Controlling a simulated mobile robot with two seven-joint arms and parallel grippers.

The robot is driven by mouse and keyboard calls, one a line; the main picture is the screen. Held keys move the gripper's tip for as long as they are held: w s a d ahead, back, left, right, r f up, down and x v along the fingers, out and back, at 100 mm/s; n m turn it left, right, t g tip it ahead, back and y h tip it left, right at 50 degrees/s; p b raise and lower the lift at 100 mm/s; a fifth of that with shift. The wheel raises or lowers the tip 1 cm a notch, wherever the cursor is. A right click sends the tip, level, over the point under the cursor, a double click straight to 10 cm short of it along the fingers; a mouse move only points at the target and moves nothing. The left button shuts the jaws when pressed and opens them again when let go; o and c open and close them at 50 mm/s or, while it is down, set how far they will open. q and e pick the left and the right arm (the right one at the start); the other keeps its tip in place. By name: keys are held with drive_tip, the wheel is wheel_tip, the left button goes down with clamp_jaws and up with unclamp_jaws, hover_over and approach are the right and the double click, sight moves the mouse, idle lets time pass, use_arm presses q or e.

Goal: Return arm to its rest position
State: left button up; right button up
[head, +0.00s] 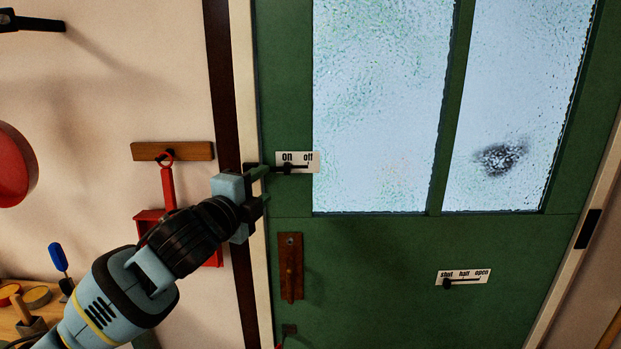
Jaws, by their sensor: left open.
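My left arm comes in from the lower left. Its gripper (267,184) is open and empty, with its two dark green fingers apart in front of the left edge of the green door (350,240). The upper finger is close to the on/off slider plate (305,158); I cannot tell whether it touches. The black slider knob (287,168) sits under "on". A second plate (463,275), marked shut, half and open, is lower right on the door, with its knob (446,284) under "shut". My right gripper is not in view.
A red dustpan (167,185) hangs from a wooden rail (185,151) behind my arm. A brown handle plate (291,268) is on the door. A red round thing (14,165) and a black bar (30,23) are at left. A blue-handled tool (58,258) stands lower left.

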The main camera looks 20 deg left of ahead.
use_arm(q)
drive_tip(key=s+d+f+n+g+h, duration=0.1)
drive_tip(key=s+f+n+g, duration=0.15)
drive_tip(key=f, duration=0.75)
drive_tip(key=s+d+f+n+g, duration=0.1)
drive_tip(key=s+d+f+n, duration=0.15)
drive_tip(key=f, duration=0.85)
drive_tip(key=s+d+f+n+g+h, duration=0.1)
drive_tip(key=s+f+n, duration=0.2)
drive_tip(key=f, duration=0.7)
drive_tip(key=s+f+n+g+y, duration=0.1)
drive_tip(key=s+f+n, duration=0.3)
drive_tip(key=s+f, duration=0.6)
drive_tip(key=s+f+n+g+y, duration=0.1)
drive_tip(key=s+f+n+g, duration=0.2)
drive_tip(key=s+f, duration=0.8)
drive_tip(key=s+n, duration=0.2)
drive_tip(key=s, duration=0.2)
drive_tip(key=shift+s, duration=0.3)
drive_tip(key=shift+d, duration=0.1)
drive_tip(key=shift+c, duration=0.8)
drive_tip(key=shift+w+d, duration=0.1)
